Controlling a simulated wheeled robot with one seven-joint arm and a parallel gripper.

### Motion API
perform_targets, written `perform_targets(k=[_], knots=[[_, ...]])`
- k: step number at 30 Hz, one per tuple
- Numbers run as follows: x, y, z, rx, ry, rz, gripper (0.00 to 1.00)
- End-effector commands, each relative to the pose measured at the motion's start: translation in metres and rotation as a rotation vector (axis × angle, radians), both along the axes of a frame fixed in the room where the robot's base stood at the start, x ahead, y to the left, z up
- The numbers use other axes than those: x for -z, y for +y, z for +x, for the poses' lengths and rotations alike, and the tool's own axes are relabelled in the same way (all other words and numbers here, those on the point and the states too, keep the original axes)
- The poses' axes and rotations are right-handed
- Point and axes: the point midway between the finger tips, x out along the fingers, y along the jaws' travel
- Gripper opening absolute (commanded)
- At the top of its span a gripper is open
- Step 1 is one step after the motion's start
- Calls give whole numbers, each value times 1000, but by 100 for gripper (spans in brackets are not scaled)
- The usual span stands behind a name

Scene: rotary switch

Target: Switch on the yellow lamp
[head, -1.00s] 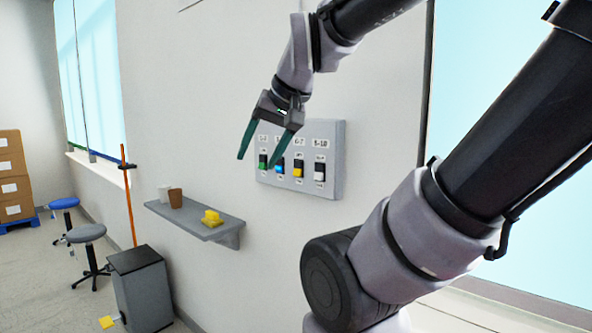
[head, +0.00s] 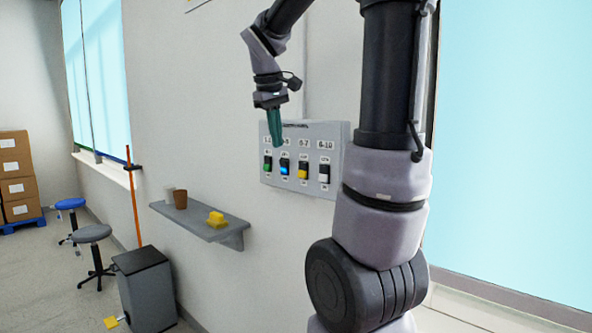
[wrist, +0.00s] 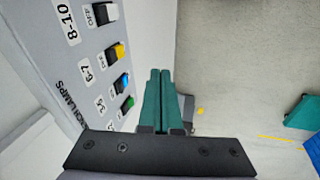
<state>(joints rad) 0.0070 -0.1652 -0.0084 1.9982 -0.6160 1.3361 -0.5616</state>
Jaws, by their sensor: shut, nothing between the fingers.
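The grey switch panel (head: 342,140) is on the wall in the head view and along the left of the wrist view (wrist: 45,40). It carries a row of rocker-like switches: green (head: 267,165), blue (head: 285,168), yellow (head: 303,173) and white (head: 324,177). The yellow switch (wrist: 118,52) also shows in the wrist view, between white and blue. My gripper (head: 278,147) has its green fingers together and empty. In the head view they overlap the panel's upper left, above the blue switch. In the wrist view the fingertips (wrist: 160,72) appear beside the panel. No lamp shows.
A grey wall shelf (head: 205,228) below left of the panel holds two cups and a yellow block (head: 216,218). A grey bin (head: 147,290), stools (head: 92,234) and stacked boxes (head: 17,175) stand at the left. The wall around the panel is mostly bare.

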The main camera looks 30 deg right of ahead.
Motion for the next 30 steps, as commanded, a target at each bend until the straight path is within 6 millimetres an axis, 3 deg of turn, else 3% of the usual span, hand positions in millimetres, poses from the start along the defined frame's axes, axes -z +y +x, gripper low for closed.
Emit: perform_targets(k=[3, 7, 20, 25, 30], knots=[[2, -11, 18, -44, 55, -56, 0], [2, -18, 28, -69, 87, -89, 0], [4, -20, 30, -76, 95, -97, 0], [19, -25, 31, -75, 98, -97, 0], [52, -35, 34, -75, 100, -96, 0]])
